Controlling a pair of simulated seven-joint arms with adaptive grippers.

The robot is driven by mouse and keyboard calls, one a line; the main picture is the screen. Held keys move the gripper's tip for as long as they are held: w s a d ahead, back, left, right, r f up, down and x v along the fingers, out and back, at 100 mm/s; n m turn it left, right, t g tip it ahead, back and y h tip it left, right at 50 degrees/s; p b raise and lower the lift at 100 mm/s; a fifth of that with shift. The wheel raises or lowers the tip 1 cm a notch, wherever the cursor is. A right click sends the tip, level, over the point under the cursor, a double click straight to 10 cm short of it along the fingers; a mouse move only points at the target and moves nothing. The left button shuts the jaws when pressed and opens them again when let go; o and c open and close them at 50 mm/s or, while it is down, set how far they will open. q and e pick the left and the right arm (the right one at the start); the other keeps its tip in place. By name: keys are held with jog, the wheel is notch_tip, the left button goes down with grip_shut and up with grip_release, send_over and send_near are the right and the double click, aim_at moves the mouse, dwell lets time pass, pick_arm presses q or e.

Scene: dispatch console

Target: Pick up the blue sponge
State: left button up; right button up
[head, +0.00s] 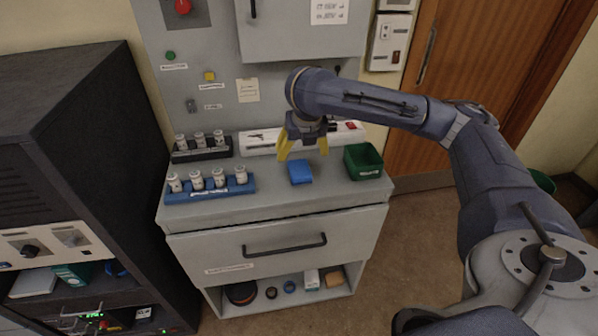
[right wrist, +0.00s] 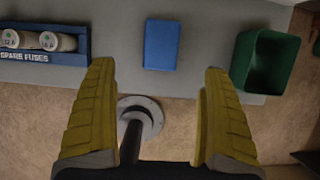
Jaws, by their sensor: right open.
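The blue sponge (head: 300,172) is a small rectangular block lying on the grey counter between the blue fuse rack and the green bin. It also shows in the right wrist view (right wrist: 161,45), beyond the fingertips and between their lines. My right gripper (head: 303,148) has yellow fingers spread apart and is empty. It is above the counter, near the sponge and apart from it. The open fingers also show in the right wrist view (right wrist: 160,75). My left gripper is not in view.
A blue rack (head: 210,190) of white fuses stands left of the sponge, with a black rack (head: 201,150) behind it. A green bin (head: 363,162) stands to the right. A white box (head: 262,141) lies at the back. The counter around the sponge is clear.

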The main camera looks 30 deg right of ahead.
aim_at(300, 168)
jog(key=x, duration=0.6)
jog(key=shift+w+f, duration=0.15)
jog(key=shift+f, duration=0.25)
jog(key=shift+x, duration=2.6)
jog(key=shift+d, duration=0.2)
jog(key=c, duration=1.1)
